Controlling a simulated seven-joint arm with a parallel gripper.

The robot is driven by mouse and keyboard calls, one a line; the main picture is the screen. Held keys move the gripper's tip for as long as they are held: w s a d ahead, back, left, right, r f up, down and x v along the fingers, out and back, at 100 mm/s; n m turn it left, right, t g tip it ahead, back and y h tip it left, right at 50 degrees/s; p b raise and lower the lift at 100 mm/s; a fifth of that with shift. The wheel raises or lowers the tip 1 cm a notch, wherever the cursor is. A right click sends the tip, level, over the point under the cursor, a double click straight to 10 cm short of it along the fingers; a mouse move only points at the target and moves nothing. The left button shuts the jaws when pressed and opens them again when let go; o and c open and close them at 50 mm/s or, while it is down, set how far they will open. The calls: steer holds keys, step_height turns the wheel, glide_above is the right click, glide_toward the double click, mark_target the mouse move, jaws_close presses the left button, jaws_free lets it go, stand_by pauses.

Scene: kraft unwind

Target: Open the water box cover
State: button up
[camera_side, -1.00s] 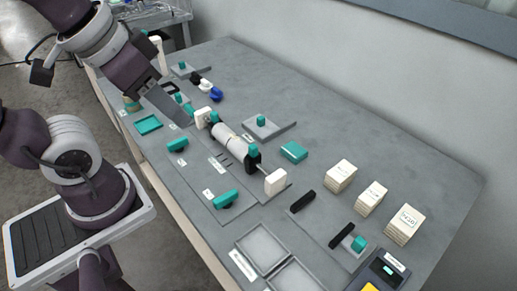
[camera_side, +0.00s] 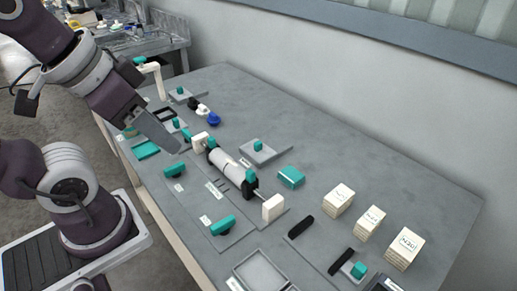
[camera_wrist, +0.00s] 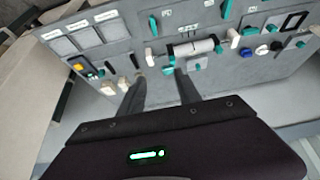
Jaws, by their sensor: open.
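No part is clearly marked as the water box cover, and I cannot tell which one it is. A teal block (camera_side: 291,177) lies flat right of the roller, and a flat teal tray-like piece (camera_side: 146,149) lies at the bench's left edge. My gripper (camera_side: 172,148) hangs over the bench's left part, left of the white block at the roller's end. In the wrist view my gripper (camera_wrist: 158,74) has its two fingers apart with nothing held between them. The fingertips overlap the teal handles near the roller there; their height above them is unclear.
A grey roller with a white sleeve (camera_side: 225,162) lies mid-bench between white blocks. Teal handles (camera_side: 222,225) stand along the front. Several cream boxes (camera_side: 403,249) stand at right. Grey trays (camera_side: 265,272) lie at the near edge. The bench's back strip is clear.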

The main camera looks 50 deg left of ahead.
steer(key=w+a+y, duration=0.1)
steer(key=w+a, duration=0.2)
steer(key=w, duration=0.5)
steer(key=g+h, duration=0.1)
glide_above(257, 143)
steer(key=s, duration=0.3)
step_height(257, 143, down, 22)
steer(key=f, duration=0.1)
steer(key=x, duration=0.7)
steer(key=shift+c, duration=0.4)
jaws_close()
steer(key=shift+w, duration=0.1)
